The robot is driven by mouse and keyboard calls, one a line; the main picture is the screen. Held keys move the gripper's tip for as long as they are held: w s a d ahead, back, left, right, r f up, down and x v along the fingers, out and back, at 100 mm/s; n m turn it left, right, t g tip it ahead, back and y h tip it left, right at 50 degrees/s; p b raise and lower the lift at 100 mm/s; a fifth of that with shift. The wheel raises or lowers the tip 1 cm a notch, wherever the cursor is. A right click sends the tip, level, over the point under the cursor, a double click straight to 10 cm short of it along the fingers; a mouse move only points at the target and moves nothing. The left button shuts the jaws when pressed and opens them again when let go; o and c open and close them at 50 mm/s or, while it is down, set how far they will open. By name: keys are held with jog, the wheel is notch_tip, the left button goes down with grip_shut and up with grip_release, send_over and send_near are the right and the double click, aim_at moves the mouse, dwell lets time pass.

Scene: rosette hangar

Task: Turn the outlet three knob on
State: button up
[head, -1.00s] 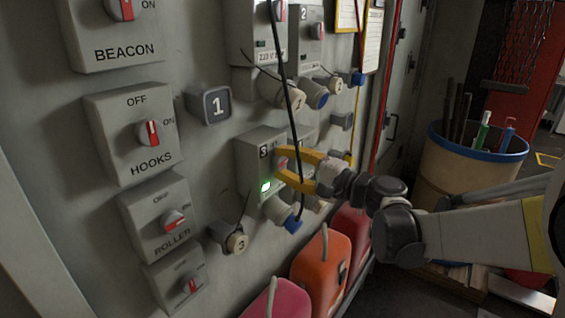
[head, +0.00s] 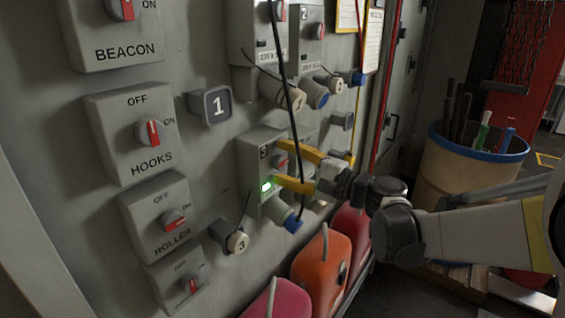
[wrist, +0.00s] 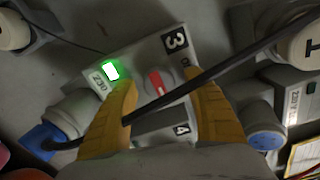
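The outlet three box (head: 249,160), a grey box marked 3, is on the wall with a lit green lamp (head: 266,186). Its red knob (head: 282,160) shows between my fingers; in the wrist view the red knob (wrist: 156,83) sits slightly tilted on the box face. My gripper (head: 277,164) has its yellow fingers spread on either side of the knob, with gaps visible in the wrist view (wrist: 163,90). It is open and holds nothing. A black cable crosses in front of the box and fingers.
The black cable (head: 291,100) hangs from above across the outlet. A blue plug (head: 293,224) sits below the box. Switch boxes for hooks (head: 130,135) and roller (head: 158,220) are to the left. Orange (head: 322,270) and pink cases stand below. A bin (head: 470,175) stands at right.

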jog(key=v, duration=1.2)
jog(key=s+a+f+n+g+h+b, duration=0.2)
jog(key=s+f+n+g+h+b, duration=0.3)
jog(key=s+f, duration=0.6)
jog(key=s+d+f+n+t+h, duration=0.1)
jog(key=s+d+f+n+h, duration=0.4)
jog(key=s+d+f+h, duration=0.3)
jog(key=s+d+h, duration=0.1)
jog(key=d, duration=0.1)
jog(key=shift+d+f+b, duration=0.3)
jog(key=shift+b, duration=0.05)
